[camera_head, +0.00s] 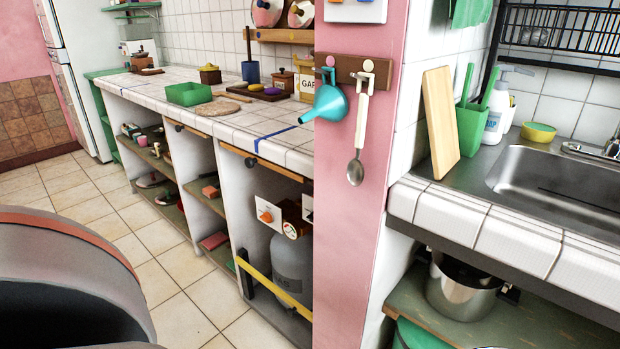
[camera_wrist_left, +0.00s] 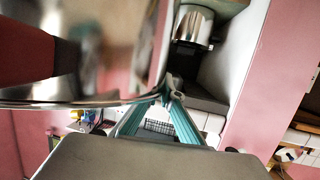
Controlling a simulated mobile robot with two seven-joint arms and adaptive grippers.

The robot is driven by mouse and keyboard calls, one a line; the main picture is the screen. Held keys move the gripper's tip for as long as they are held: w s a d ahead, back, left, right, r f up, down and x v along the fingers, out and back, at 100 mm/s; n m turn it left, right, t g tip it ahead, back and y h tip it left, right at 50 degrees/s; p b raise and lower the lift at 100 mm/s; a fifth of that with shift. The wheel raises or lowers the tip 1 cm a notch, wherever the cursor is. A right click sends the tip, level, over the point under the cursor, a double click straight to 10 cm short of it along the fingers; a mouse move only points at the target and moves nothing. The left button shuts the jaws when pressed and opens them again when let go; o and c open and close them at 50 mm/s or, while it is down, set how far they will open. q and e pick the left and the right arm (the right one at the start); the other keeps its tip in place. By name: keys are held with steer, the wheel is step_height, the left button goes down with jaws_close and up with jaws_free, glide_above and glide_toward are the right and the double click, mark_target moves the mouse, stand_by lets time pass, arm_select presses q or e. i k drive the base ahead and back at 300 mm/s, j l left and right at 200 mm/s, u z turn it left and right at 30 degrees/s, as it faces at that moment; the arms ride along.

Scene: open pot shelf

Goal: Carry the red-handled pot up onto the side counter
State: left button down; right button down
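A large shiny steel pot (camera_wrist_left: 110,45) fills the upper left of the left wrist view, very close to the camera. Its curved rim runs to my left gripper (camera_wrist_left: 172,92), whose teal fingers come together on that rim. A dark red patch shows at the far left of the pot; I cannot tell whether it is the handle or a reflection. The white-tiled side counter (camera_head: 252,118), marked with blue tape, runs along the left wall in the head view. Neither gripper nor the held pot can be clearly made out in the head view.
Another steel pot (camera_head: 465,290) stands on the shelf (camera_head: 530,318) under the sink (camera_head: 560,185). A pink pillar (camera_head: 345,240) separates sink and side counter.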

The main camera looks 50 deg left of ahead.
mark_target(280, 121)
steer(key=k+j, duration=0.15)
steer(key=j, duration=0.25)
steer(key=k+j+u, duration=0.1)
steer(key=j, duration=0.3)
steer(key=k+j, duration=0.15)
steer(key=j, duration=0.25)
steer(key=k+j, duration=0.15)
steer(key=j, duration=0.3)
steer(key=k+j+u, duration=0.1)
steer(key=j, duration=0.3)
steer(key=k+j, duration=0.15)
steer(key=j, duration=0.25)
steer(key=k+j+u, duration=0.1)
steer(key=j, duration=0.35)
steer(key=k+j, duration=0.1)
steer(key=j, duration=0.3)
